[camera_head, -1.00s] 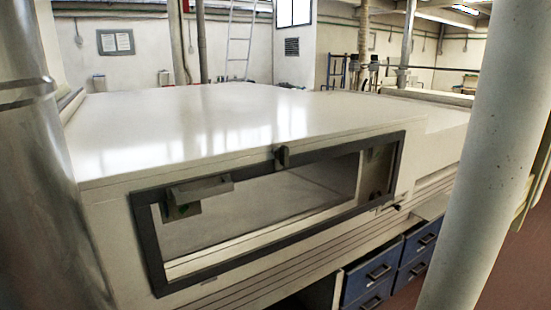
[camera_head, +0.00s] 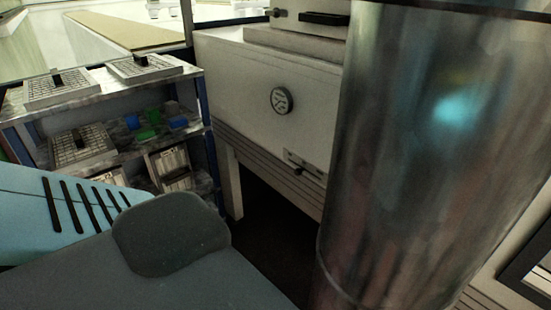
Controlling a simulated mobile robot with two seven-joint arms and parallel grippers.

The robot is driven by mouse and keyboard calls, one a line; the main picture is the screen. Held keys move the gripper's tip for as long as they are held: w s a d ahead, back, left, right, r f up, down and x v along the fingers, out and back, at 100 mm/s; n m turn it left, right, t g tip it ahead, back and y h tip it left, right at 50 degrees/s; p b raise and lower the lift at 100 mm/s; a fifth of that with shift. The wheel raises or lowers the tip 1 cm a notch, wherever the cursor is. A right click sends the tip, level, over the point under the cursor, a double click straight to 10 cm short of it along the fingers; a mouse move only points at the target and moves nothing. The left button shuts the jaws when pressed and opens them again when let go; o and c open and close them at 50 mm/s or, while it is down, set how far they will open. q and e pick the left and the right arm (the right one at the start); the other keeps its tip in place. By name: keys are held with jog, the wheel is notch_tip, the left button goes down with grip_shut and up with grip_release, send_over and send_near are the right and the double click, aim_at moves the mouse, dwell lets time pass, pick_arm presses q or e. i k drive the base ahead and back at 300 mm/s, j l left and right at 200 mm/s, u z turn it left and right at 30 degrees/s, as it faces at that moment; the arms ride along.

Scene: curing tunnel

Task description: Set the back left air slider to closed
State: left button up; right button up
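The pale curing tunnel housing (camera_head: 255,75) stands in the middle of the view. A small slotted plate with a dark knob (camera_head: 304,166) sits low on its side, close to the metal column; it looks like an air slider. The knob appears partway along the plate, but it is too small to read its setting or any label. I cannot tell whether it is the back left one. Neither of my grippers is in view.
A round dial (camera_head: 282,101) sits above the plate. A shiny metal column (camera_head: 425,150) hides the housing to the right. A rack (camera_head: 105,92) with trays and blue and green items stands at left. Pale blue and grey shapes fill the lower left; I cannot tell what they are.

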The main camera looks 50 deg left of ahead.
aim_at(298, 171)
jog(key=u, duration=1.25)
